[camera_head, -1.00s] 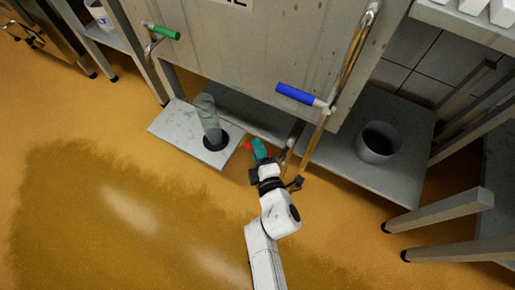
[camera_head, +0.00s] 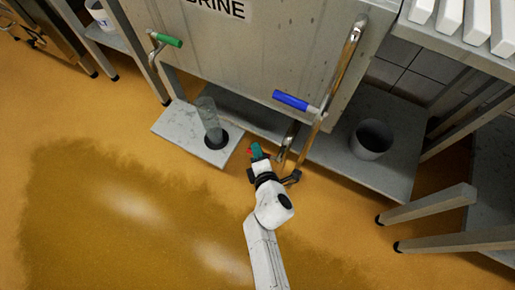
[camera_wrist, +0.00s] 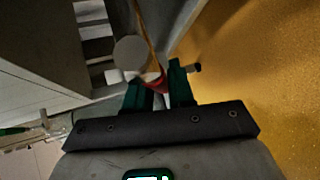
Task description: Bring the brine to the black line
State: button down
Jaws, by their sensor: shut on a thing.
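The grey tank (camera_head: 240,55) marked BRINE stands at the back. A green-handled lever (camera_head: 166,40) is on its left and a blue-handled lever (camera_head: 291,100) on the pipe at its right. A clear upright cylinder (camera_head: 208,112) stands on the low grey platform at left. I cannot make out a black line or the liquid level. My gripper (camera_head: 256,150) is low in front of the tank, right of the cylinder. In the wrist view its teal fingers (camera_wrist: 158,82) are shut on a small red part (camera_wrist: 155,83), mostly hidden; I cannot tell what it belongs to.
A grey bucket (camera_head: 372,139) stands on the low shelf at right. The metal pipe (camera_head: 338,75) runs down close to my gripper. Table legs (camera_head: 440,205) stand at far right. The orange floor (camera_head: 110,215) is open at left, with a dark wet-looking patch.

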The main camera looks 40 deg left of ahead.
jog(key=c, duration=1.1)
grip_release()
jog(key=p+v, duration=0.7)
jog(key=v, duration=0.3)
jog(key=shift+s+d, duration=0.3)
jog(key=shift+r, duration=0.1)
